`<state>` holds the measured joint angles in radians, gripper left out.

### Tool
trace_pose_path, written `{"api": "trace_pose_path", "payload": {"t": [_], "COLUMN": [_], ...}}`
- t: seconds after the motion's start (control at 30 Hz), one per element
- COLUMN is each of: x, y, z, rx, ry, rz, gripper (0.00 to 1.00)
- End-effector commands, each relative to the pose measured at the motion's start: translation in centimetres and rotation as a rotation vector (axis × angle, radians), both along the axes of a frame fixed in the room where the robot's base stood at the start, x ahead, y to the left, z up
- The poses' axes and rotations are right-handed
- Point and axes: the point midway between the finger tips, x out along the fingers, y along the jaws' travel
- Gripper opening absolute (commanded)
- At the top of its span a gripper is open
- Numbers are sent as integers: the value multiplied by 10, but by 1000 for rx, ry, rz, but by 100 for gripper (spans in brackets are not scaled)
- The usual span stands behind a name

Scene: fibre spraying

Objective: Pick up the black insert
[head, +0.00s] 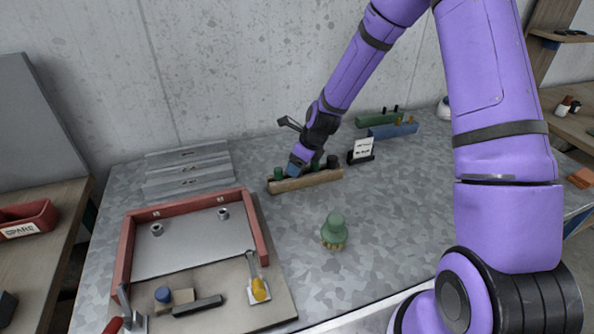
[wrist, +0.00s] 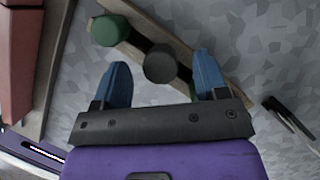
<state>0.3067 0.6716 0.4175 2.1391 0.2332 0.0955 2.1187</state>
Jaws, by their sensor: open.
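A wooden rack (head: 315,180) stands on the table below my gripper (head: 297,168). It holds a green insert (head: 278,174) at its left end and a black insert (head: 333,161) near its right end. In the wrist view, the blue fingers of my gripper (wrist: 160,78) are spread wide. A round black insert top (wrist: 160,62) shows between and just beyond the fingertips, with a gap on both sides. A green insert (wrist: 105,30) is beyond the left finger. A bit of green shows by the right finger, mostly hidden. My gripper hides the middle of the rack in the head view.
A small sign (head: 362,151) stands right of the rack, with green (head: 378,119) and blue (head: 392,131) racks behind it. A red-edged frame (head: 126,250) is at left. The table's right front is clear.

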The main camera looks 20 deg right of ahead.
Motion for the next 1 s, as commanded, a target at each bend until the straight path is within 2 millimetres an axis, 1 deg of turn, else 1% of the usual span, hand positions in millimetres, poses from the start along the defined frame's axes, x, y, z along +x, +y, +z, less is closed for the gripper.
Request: {"api": "trace_pose_path", "payload": {"t": [0.03,0.13,0.43,0.47,0.5,0.57,0.6,0.67,1.0], "x": [2,4,5,5,5,5,5,5,5], "y": [2,4,4,4,4,4,4,4,4], "z": [-6,-13,-16,-16,-16,-16,-16,-15,-14], "rx": [0,0,-1,-1,-1,-1,-1,-1,-1], "ry": [1,1,-1,-1,-1,-1,-1,-1,-1], "rz": [1,0,0,0,0,0,0,0,1], "gripper": [67,67,67,60,51,37,28,14,13]}}
